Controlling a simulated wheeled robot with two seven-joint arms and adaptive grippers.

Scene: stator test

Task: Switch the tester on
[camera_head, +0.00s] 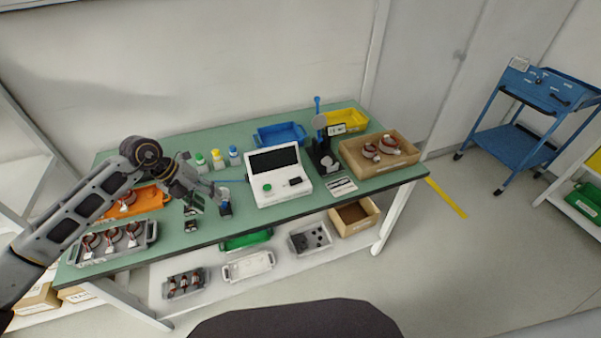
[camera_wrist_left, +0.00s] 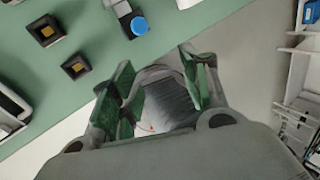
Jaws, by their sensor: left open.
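The tester (camera_head: 283,195) is a white box on the green bench, with a raised dark screen (camera_head: 273,161). Its front panel carries a round green button (camera_head: 267,188) and a small black part (camera_head: 295,181); the position of any switch is too small to tell. My left gripper (camera_head: 196,201) is left of the tester, above the bench's front part and apart from the tester. In the left wrist view its green-padded fingers (camera_wrist_left: 160,95) are spread with nothing held between them. The tester is not recognisable in that view. My right gripper is not in view.
Small bottles (camera_head: 217,159) stand behind my left gripper. A blue-topped device (camera_head: 225,207) stands between it and the tester. A grey tray (camera_head: 148,238) and an orange tray (camera_head: 150,204) lie left. A black stand (camera_head: 322,155) and a cardboard box (camera_head: 350,163) are right of the tester.

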